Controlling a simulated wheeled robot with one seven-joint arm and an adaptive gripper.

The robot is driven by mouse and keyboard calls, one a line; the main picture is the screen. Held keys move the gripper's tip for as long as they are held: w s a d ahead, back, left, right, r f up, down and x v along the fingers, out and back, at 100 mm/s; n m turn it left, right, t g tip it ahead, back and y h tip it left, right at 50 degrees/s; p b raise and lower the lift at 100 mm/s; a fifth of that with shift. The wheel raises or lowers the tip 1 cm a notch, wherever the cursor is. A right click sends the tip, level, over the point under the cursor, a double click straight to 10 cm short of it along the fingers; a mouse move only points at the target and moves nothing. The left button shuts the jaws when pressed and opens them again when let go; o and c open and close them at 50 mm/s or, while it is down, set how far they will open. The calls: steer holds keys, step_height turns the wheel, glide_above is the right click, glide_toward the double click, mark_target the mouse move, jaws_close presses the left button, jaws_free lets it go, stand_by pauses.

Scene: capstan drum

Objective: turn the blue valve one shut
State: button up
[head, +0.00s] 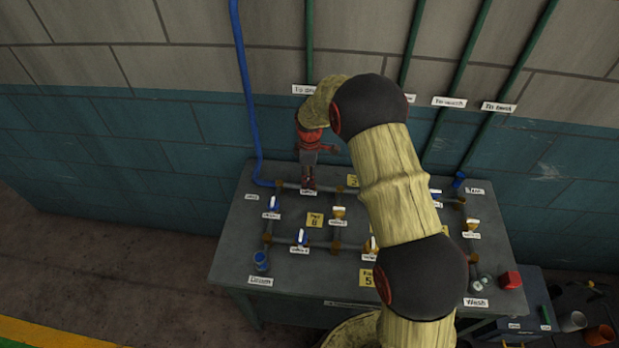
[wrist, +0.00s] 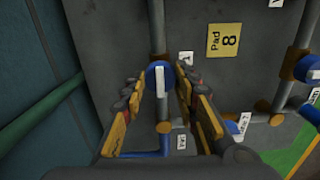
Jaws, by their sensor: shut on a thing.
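A blue valve with a pale lever (wrist: 158,77) sits on a grey pipe between my fingertips in the wrist view. My gripper (wrist: 160,88) is shut on this valve's lever, one finger on each side. The lever looks in line with the pipe. In the head view my gripper (head: 308,186) reaches down to the upper pipe at the back left of the bench and hides this valve. I cannot read the tag beside it. Two other blue valves (head: 273,204) (head: 302,237) stand nearer the front left.
The grey bench (head: 230,235) carries pipes, yellow pad signs (head: 314,219) and orange-based valves (head: 338,212). A blue upright pipe (head: 246,100) runs up the wall to the left. A red block (head: 510,280) sits at the front right. My arm hides the bench's middle right.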

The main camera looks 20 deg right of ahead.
steer(key=m, duration=0.4)
steer(key=shift+m, duration=0.4)
steer(key=m, duration=0.4)
steer(key=shift+m+p, duration=0.3)
steer(key=shift+p, duration=0.1)
steer(key=m, duration=0.4)
steer(key=shift+m, duration=2.1)
steer(key=o, duration=1.2)
steer(key=shift+c, duration=0.2)
